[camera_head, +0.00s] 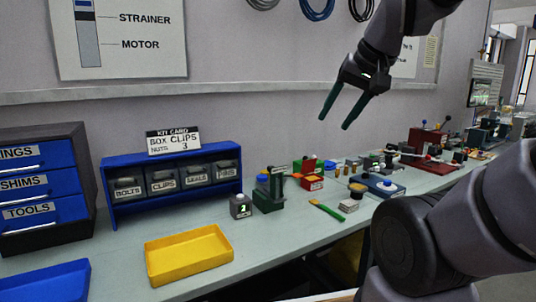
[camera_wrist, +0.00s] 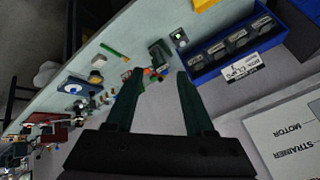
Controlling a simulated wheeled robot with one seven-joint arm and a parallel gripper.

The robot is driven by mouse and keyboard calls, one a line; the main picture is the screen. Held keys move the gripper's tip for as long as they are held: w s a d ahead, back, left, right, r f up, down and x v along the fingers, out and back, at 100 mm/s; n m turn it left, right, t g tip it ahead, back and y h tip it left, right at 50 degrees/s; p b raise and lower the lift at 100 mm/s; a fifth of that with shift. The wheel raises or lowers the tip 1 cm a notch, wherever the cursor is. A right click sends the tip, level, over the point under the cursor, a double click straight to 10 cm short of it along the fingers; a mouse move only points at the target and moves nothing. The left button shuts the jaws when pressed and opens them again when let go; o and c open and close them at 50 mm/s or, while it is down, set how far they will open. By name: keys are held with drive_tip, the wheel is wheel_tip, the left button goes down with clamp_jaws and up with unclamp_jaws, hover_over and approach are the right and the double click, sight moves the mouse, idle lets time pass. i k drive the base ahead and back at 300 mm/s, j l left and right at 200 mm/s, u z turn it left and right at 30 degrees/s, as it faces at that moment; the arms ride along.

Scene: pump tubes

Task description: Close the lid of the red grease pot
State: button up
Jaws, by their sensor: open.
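A small red pot (camera_head: 312,184) with a pale label stands on the bench, right of the dark green stand. A red flap (camera_head: 308,165) rises above its back and looks like its raised lid, though it is small and partly crowded by neighbours. In the wrist view red and orange bits show beyond the fingertips, too small to tell apart. My gripper (camera_head: 335,122) is open and empty, in the air above and right of the pot, fingers pointing down and left. It also shows in the wrist view (camera_wrist: 160,72), with a clear gap between the fingers.
Close by stand a green stand (camera_head: 268,194), a dark jar (camera_head: 240,206), a green-handled brush (camera_head: 326,210) and a blue box (camera_head: 377,186). A yellow tray (camera_head: 189,257) lies in front of a blue bin rack (camera_head: 171,184). The air around my gripper is free.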

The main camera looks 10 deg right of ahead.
sight(307, 165)
drive_tip(key=i+l, duration=0.15)
drive_tip(key=l, duration=0.2)
drive_tip(key=i+l, duration=0.15)
drive_tip(key=l, duration=0.15)
drive_tip(key=i+l, duration=0.2)
drive_tip(key=l, duration=0.15)
drive_tip(key=i+l, duration=0.15)
drive_tip(key=l, duration=0.15)
drive_tip(key=u, duration=0.05)
